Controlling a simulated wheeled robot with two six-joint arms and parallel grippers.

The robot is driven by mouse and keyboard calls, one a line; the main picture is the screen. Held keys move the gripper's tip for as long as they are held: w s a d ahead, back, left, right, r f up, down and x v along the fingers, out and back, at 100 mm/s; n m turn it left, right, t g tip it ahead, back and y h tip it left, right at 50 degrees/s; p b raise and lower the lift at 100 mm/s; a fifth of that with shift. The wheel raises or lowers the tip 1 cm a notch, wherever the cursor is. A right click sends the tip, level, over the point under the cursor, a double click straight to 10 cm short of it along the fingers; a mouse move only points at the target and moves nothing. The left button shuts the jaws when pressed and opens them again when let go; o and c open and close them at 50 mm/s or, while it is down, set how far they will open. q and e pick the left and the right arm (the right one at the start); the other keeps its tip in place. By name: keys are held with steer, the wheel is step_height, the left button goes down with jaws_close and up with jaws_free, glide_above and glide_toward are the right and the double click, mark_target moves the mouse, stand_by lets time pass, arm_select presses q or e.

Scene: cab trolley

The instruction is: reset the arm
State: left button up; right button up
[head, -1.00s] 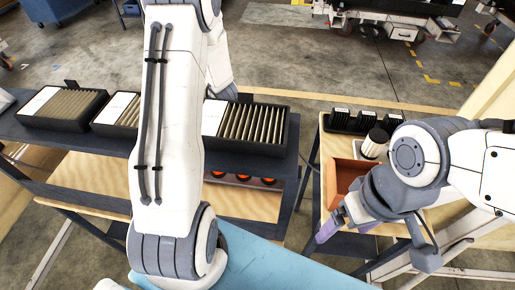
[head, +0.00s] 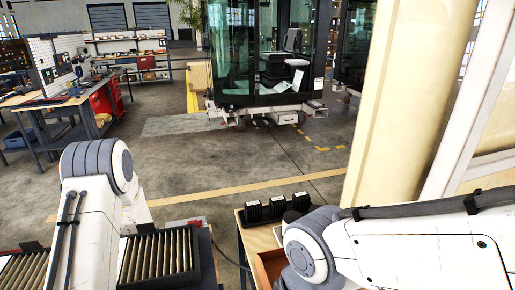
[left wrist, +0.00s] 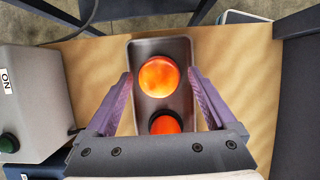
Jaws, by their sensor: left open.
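My left gripper (left wrist: 160,82) is open in the left wrist view, its two purple fingers spread apart. Between and beyond the fingers are a metal tray (left wrist: 146,53) and round orange domes: one bright dome (left wrist: 159,76) and a second, darker one (left wrist: 165,123) nearer the gripper. Nothing is held between the fingers; I cannot tell how far the tray lies below them. In the head view only upper links of my left and right arms show; both grippers are outside that picture.
In the left wrist view a grey box (left wrist: 30,95) with an ON label stands left on the wooden surface (left wrist: 90,60). In the head view, black slotted racks (head: 160,258) lie below left, a small table (head: 258,238) right of them. A glazed cab (head: 265,60) stands beyond open floor.

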arm_select(q)
steer(key=x, duration=0.3)
steer(key=shift+f+b, duration=0.3)
steer(key=shift+f, duration=0.05)
step_height(320, 180, up, 3)
steer(key=shift+f+p, duration=0.1)
steer(key=shift+p, duration=0.25)
steer(key=shift+r, duration=0.55)
steer(key=shift+f, duration=0.15)
